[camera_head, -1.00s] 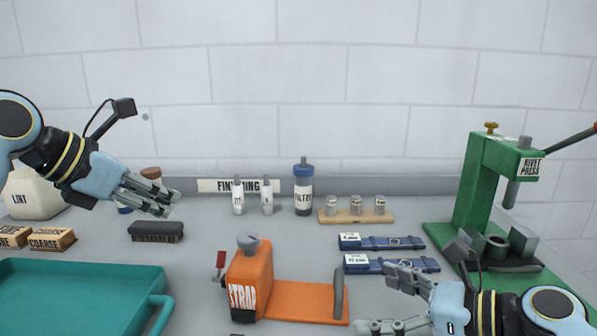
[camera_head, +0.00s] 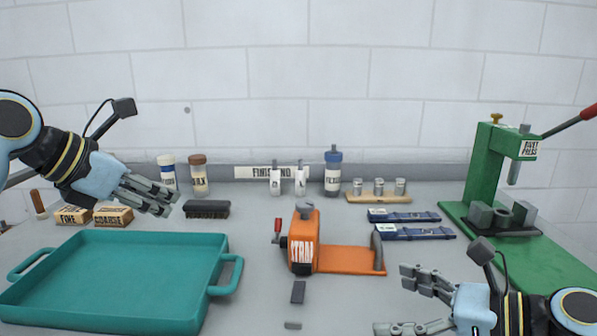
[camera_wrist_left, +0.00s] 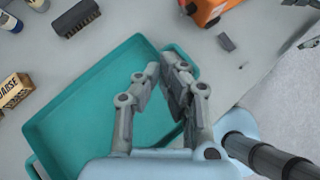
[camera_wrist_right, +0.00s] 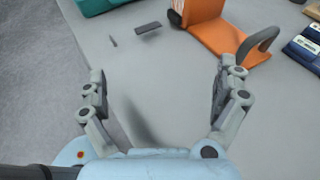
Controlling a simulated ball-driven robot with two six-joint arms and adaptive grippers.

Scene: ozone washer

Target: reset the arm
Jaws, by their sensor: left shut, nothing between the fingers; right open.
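My left gripper (camera_head: 150,194) is at the left of the head view, above the teal tray (camera_head: 120,236), shut and empty. In the left wrist view its fingers (camera_wrist_left: 163,78) are together over the tray's right part. My right gripper (camera_head: 412,300) is at the lower right of the head view, in front of the orange strap tool (camera_head: 345,260). In the right wrist view its fingers (camera_wrist_right: 160,85) are wide apart with only bare grey table between them.
The green rivet press (camera_head: 484,170) stands at the right. A black brush (camera_head: 206,209), bottles (camera_head: 333,172) and coarse block (camera_head: 113,215) line the back. Small dark pieces (camera_head: 298,292) lie in front of the strap tool.

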